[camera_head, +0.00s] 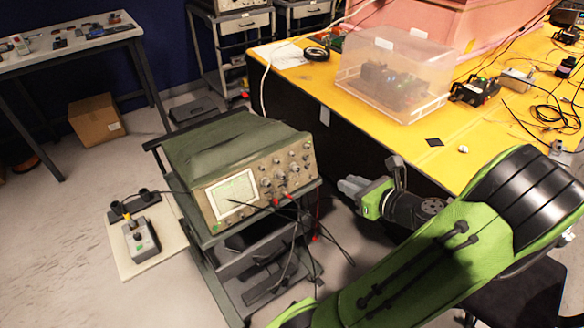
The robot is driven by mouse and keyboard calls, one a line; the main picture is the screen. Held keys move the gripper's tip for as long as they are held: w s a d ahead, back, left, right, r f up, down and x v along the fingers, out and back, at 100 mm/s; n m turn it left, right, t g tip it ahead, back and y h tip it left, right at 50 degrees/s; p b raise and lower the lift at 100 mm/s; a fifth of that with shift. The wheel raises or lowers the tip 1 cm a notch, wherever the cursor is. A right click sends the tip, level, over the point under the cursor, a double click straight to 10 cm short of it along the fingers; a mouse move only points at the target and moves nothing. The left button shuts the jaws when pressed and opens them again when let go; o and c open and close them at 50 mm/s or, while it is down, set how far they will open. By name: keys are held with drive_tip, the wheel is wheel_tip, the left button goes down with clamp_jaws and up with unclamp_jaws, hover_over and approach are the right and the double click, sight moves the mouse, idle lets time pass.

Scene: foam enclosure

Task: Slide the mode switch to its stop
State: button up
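An oscilloscope (240,170) with a lit screen stands on a dark cart, its front panel crowded with knobs and small controls. A small grey control box (141,241) with a green button and a yellow-orange part at its back sits on a pale board at lower left. I cannot tell which small control is the mode switch, nor its position. My gripper (350,187) is right of the oscilloscope, apart from it, with grey fingers pointing left. The fingers are too small to tell whether they are open or shut; I see nothing held.
Dark and red leads (290,208) hang from the oscilloscope's front. A yellow-topped bench (400,145) with a clear plastic box (395,75) lies behind my arm. A cardboard box (97,119) is on the floor at left. Floor left of the cart is mostly clear.

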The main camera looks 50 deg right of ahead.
sight(308, 167)
drive_tip(key=b+x, duration=0.5)
drive_tip(key=x, duration=1)
drive_tip(key=shift+w+d+f, duration=0.1)
drive_tip(key=shift+w+f, duration=0.05)
drive_tip(key=shift+f, duration=0.1)
clamp_jaws()
idle(0.5)
